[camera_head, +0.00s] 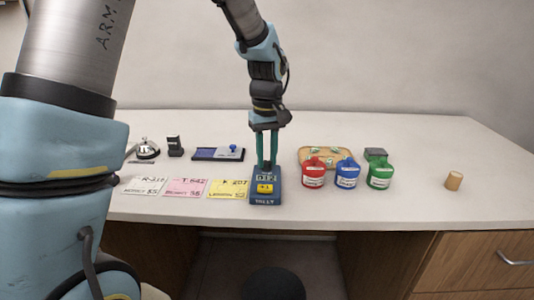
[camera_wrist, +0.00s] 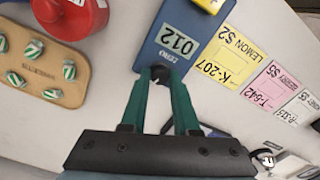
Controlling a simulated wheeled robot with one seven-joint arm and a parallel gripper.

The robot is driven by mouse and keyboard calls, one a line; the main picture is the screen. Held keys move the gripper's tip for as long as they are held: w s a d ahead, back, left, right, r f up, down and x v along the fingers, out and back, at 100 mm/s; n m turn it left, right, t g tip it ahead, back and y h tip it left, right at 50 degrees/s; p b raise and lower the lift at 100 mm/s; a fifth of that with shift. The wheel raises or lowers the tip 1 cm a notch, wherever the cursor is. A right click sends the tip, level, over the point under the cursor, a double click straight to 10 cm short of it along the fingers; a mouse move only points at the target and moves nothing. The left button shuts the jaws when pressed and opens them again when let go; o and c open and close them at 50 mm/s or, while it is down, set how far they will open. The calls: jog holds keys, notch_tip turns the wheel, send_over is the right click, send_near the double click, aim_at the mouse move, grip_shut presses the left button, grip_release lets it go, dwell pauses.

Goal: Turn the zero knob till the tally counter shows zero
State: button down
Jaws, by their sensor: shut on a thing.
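The blue tally counter (camera_head: 265,200) stands near the counter's front edge, with a yellow +1 button (camera_head: 265,188) on its front part. Its display reads 012 in the wrist view (camera_wrist: 177,42), where the word ZERO is printed beside the dark zero knob (camera_wrist: 160,74). My gripper (camera_head: 266,166) comes down from above at the back end of the tally counter. In the wrist view its green fingers (camera_wrist: 163,82) are closed around the zero knob, which is partly hidden between the tips.
Yellow, pink and white cards (camera_head: 229,188) lie left of the tally counter. Red (camera_head: 313,173), blue (camera_head: 347,173) and green (camera_head: 380,174) jars stand to its right, before a wooden tray (camera_head: 318,151). A cork-like cylinder (camera_head: 453,181) stands far right, with bare counter around it.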

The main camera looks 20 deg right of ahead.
aim_at(266, 162)
jog(key=m+p, duration=0.2)
jog(key=m, duration=0.4)
jog(key=shift+r, duration=0.1)
jog(key=m+p, duration=0.2)
jog(key=m, duration=0.4)
jog(key=shift+m, duration=0.3)
dwell(0.3)
jog(key=c, duration=0.7)
grip_release()
jog(key=shift+o, duration=0.2)
notch_tip(266, 162, up, 11)
jog(key=b, duration=0.1)
jog(key=shift+f, duration=0.2)
jog(key=shift+a, duration=0.1)
